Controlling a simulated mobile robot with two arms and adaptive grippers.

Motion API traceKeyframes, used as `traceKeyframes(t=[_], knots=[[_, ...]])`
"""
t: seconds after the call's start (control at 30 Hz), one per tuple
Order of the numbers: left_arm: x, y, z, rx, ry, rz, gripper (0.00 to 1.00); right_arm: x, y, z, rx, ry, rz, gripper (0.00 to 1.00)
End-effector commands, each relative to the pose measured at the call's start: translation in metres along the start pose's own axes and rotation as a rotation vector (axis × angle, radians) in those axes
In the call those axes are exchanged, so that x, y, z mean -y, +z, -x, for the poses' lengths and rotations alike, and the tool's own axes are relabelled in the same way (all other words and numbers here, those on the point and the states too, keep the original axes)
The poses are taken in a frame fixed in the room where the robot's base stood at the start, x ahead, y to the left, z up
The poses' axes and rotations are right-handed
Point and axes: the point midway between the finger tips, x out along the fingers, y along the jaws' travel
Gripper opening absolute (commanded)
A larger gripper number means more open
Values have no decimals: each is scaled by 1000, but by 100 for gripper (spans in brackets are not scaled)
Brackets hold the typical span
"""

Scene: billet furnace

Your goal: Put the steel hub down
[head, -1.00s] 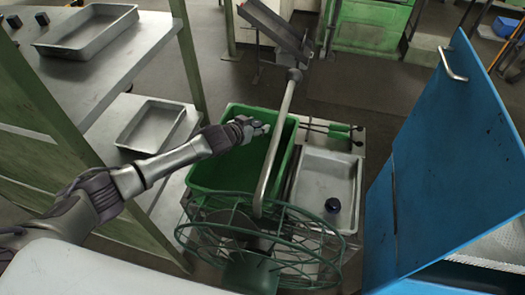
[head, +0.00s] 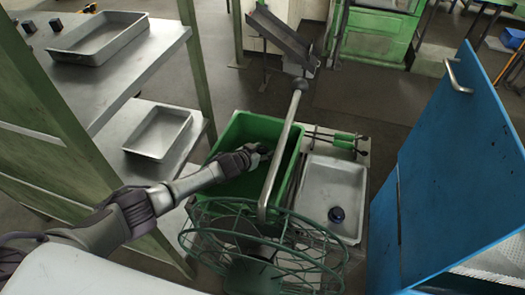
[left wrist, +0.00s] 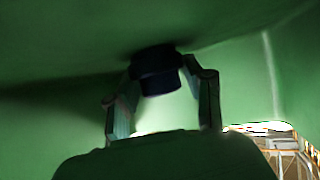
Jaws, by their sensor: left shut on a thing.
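My left gripper (head: 266,151) reaches over the green bin (head: 192,180) from the left, near the bin's right side. In the left wrist view the two fingers (left wrist: 160,95) are shut on a dark, round piece, the steel hub (left wrist: 156,68). Green surface fills most of the background there. I cannot tell whether the hub touches it. The held hub is too small and dark to make out in the head view. My right gripper is not in view.
A grey tray (head: 320,180) right of the bin holds another dark round piece (head: 337,214). A bent metal pipe (head: 285,150) rises close to my gripper. A green wire cage (head: 215,240) stands in front. A blue panel (head: 450,160) stands right. More trays (head: 160,150) sit on the left shelves.

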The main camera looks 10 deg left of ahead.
Motion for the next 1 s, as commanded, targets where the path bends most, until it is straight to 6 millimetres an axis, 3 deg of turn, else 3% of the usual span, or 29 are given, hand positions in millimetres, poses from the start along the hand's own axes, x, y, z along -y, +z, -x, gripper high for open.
traceKeyframes(t=[0.07,0.1,0.2,0.67,1.0], knots=[[0,1,-2,-3,1,0,0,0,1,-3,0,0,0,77],[0,1,-1,0,0,0,59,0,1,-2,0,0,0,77],[0,1,-1,0,0,0,75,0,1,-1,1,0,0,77],[1,1,6,2,-1,1,77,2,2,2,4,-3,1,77],[0,1,53,1,1,0,77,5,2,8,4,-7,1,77]])
